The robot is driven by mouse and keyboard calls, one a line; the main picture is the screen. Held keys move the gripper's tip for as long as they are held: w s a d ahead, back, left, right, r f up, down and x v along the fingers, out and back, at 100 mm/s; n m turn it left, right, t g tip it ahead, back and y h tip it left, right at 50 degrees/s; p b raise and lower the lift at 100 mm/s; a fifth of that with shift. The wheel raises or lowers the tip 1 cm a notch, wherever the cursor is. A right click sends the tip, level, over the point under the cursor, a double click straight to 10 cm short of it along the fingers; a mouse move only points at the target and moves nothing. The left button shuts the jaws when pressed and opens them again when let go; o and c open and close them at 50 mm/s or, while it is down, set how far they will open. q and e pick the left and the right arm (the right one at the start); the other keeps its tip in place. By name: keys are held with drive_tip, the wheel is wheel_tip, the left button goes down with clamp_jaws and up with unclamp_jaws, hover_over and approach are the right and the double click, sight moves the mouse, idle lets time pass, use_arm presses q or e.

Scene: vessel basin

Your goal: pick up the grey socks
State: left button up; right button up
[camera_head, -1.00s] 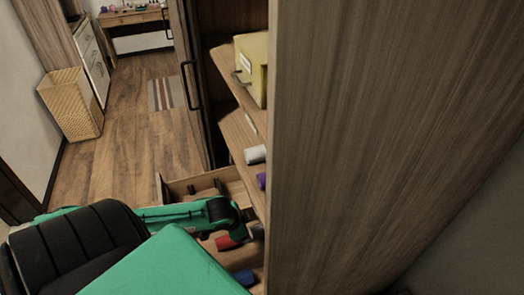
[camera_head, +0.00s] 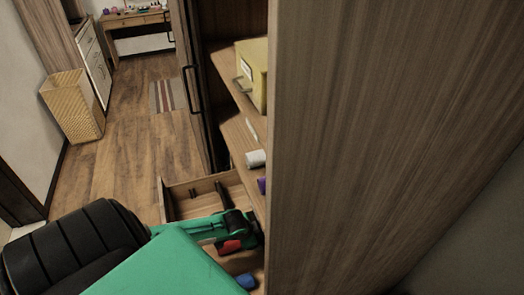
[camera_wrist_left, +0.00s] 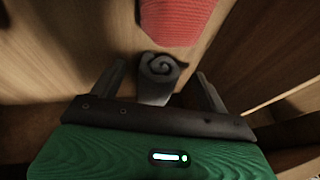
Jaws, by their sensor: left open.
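The grey socks (camera_wrist_left: 158,78), a rolled bundle with a spiral end, lie on the wooden drawer bottom in the left wrist view. My left gripper (camera_wrist_left: 160,70) is open, with one finger on each side of the socks. I cannot tell whether either finger touches them. In the head view my left arm reaches into the open drawer (camera_head: 186,183), and I cannot make out the grey socks there. My right gripper is not in view.
Red socks (camera_wrist_left: 178,20) lie just beyond the grey ones. A blue roll (camera_head: 245,281) is in the drawer's near part. A white roll (camera_head: 255,158), a purple roll (camera_head: 262,186) and a yellow box (camera_head: 253,75) are on shelves above. A large wooden panel (camera_head: 390,130) blocks the right side.

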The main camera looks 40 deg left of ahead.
use_arm(q)
drive_tip(key=c, duration=1.1)
drive_tip(key=shift+o, duration=0.2)
